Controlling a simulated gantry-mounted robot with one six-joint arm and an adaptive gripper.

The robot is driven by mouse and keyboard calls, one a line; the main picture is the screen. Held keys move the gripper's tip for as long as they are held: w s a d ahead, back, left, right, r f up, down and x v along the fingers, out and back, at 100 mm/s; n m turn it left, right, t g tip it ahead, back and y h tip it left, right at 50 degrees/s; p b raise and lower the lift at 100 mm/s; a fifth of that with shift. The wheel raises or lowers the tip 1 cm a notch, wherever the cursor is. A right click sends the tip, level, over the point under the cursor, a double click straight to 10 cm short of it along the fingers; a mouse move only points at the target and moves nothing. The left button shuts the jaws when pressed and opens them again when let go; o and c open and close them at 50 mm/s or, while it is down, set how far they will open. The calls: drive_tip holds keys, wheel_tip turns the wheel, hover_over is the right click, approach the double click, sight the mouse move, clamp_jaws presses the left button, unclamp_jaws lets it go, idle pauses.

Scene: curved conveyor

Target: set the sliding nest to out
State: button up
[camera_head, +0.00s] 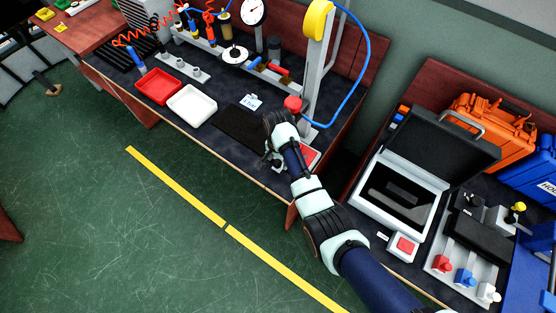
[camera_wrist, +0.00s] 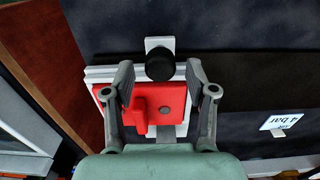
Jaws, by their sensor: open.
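The sliding nest is a red plate with a raised red block (camera_wrist: 140,115), on a pale grey base (camera_wrist: 98,74). In the wrist view it lies between and below the fingers of my gripper (camera_wrist: 160,80). A round black knob (camera_wrist: 160,65) on a white plate stands at the nest's far edge, close to the fingertips. My gripper is open, with nothing held. I cannot tell whether a finger touches the nest. In the head view my gripper (camera_head: 272,162) is low over the bench's front right corner, and part of the red nest (camera_head: 309,153) shows beside my arm.
A press column (camera_head: 320,75) with a yellow wheel (camera_head: 318,20) rises behind the nest. A dark mat (camera_head: 240,127), a white tray (camera_head: 192,106) and a red tray (camera_head: 158,86) lie to the left. A small printed card (camera_wrist: 280,121) lies right in the wrist view.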

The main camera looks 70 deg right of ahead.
clamp_jaws()
idle(0.3)
